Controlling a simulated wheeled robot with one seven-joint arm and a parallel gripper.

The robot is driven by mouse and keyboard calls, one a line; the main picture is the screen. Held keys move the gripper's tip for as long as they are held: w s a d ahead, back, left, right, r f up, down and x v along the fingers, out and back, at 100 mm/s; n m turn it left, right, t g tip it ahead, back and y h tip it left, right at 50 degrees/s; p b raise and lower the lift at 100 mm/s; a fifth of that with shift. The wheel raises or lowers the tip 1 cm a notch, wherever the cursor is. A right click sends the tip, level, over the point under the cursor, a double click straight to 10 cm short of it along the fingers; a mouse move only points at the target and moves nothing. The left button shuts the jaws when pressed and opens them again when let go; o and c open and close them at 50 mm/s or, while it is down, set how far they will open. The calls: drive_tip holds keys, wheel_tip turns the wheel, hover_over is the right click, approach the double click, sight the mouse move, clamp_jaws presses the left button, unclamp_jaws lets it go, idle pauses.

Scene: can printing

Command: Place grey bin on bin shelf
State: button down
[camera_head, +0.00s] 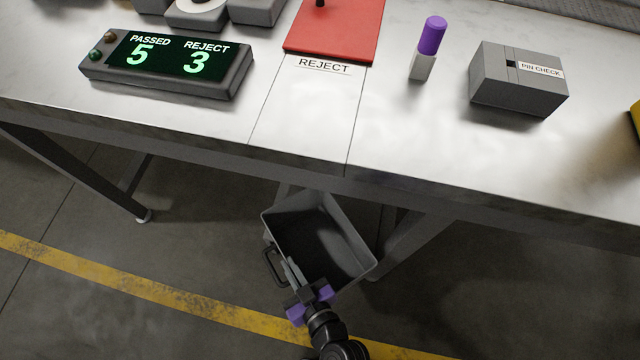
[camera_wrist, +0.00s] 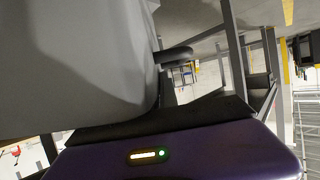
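The grey bin (camera_head: 343,225) is an open, empty box, seen from above just under the front edge of the workbench. It looks turned at an angle, and a dark handle shows on its left side. In the wrist view the bin's wall (camera_wrist: 75,60) fills the upper left, close against a purple finger (camera_wrist: 180,155). I cannot tell whether the bin touches the floor. I cannot make out the bin shelf in either view.
The workbench (camera_head: 420,150) stands above and beyond the bin, with its legs on both sides. On it are a counter display (camera_head: 168,62), a red reject plate (camera_head: 335,30), a purple-capped item (camera_head: 430,40) and a pin check block (camera_head: 518,80). Open floor with a yellow line lies at left.

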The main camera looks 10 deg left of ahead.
drive_tip(key=w, duration=0.1)
drive_tip(key=b, duration=0.2)
approach(303, 198)
drive_tip(key=w+a, duration=0.4)
drive_tip(key=w, duration=0.1)
drive_tip(key=shift+w+a+r, duration=0.1)
drive_tip(key=shift+w+a, duration=0.1)
drive_tip(key=shift+a, duration=0.2)
drive_tip(key=shift+f+b, duration=1.1)
drive_tip(key=shift+f, duration=0.8)
drive_tip(key=c, duration=1.6)
unclamp_jaws()
drive_tip(key=shift+c, duration=0.2)
drive_tip(key=shift+r, duration=0.1)
drive_tip(key=p+v, duration=0.1)
drive_tip(key=v, duration=1.1)
